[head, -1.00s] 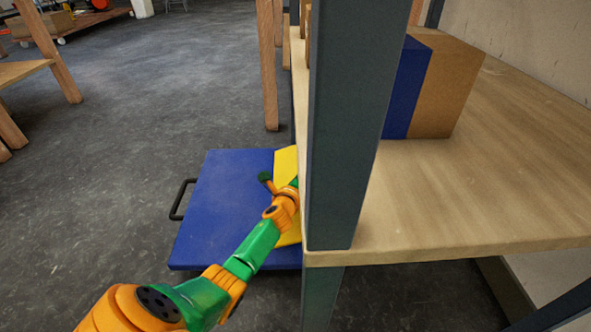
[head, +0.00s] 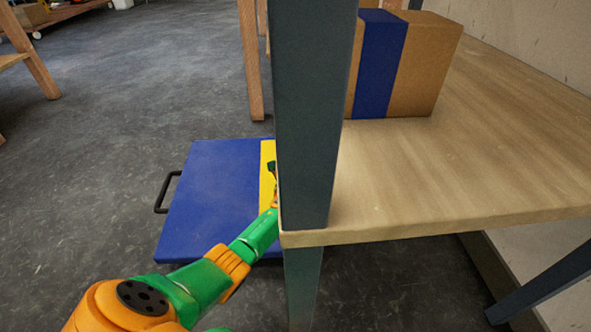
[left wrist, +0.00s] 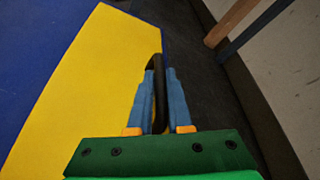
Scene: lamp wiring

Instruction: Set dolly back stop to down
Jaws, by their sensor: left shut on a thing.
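The dolly (head: 215,190) is a flat blue platform on the floor, partly under the table. A yellow panel (head: 267,158), apparently its back stop, shows along the platform's right side. The table's post hides the rest of it. It also shows in the left wrist view (left wrist: 95,85), beside blue. I cannot tell its tilt for sure. My left gripper (left wrist: 156,78) is shut on a black handle bar (left wrist: 157,62) at the panel's edge. In the head view the post hides its fingers. My right gripper is not in view.
A dark post (head: 305,120) and wooden tabletop (head: 450,170) stand close to the right of my left arm. A cardboard box (head: 435,65) with a blue band sits on the tabletop. Another black handle (head: 166,192) is on the dolly's left side. Floor left is clear.

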